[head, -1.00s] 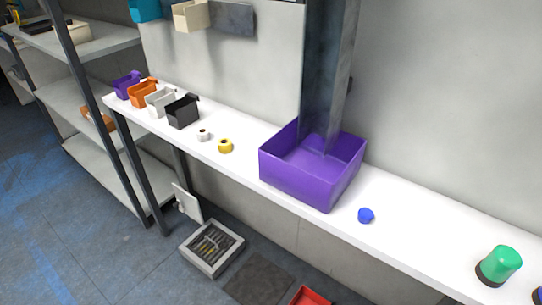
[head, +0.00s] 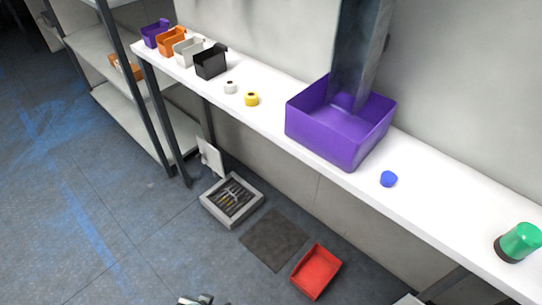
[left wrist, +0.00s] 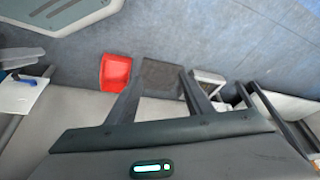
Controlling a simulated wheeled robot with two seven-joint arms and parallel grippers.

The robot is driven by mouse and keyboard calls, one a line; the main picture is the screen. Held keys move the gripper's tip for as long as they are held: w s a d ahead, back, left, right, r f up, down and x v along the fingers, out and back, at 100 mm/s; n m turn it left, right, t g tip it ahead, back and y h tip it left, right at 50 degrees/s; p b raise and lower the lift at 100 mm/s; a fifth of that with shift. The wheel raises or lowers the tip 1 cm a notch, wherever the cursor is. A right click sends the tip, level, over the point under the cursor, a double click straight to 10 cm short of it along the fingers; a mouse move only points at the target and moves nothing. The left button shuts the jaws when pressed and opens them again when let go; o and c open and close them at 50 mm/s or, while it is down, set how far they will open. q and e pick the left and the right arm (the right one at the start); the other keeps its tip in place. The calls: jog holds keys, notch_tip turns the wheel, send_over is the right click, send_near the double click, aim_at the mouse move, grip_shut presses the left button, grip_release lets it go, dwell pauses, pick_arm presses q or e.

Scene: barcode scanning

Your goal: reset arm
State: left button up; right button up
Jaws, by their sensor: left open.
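My left gripper (left wrist: 160,75) is in the left wrist view with its two dark fingers apart, open and empty. It hangs over the floor, and a dark mat shows between its fingers. At the bottom edge of the head view a small grey metallic part shows, probably of my left gripper; most of it is cut off. My right gripper is not in view.
A white shelf (head: 270,118) holds a purple bin (head: 340,145), small coloured bins, tape rolls, a blue cap (head: 388,179) and a green-topped object (head: 519,242). A red tray (head: 316,271), dark mat (head: 274,240) and grey case (head: 232,200) lie on the floor.

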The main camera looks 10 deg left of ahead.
pick_arm(q)
jog(key=s+d+f, duration=0.1)
jog(key=s+f, duration=0.1)
jog(key=f, duration=0.8)
jog(key=s+d+f+t+h, duration=0.1)
jog(key=s+f, duration=0.2)
jog(key=f, duration=0.7)
jog(key=shift+s+t, duration=0.3)
jog(key=shift+s, duration=0.05)
jog(key=shift+f, duration=0.1)
dwell(1.1)
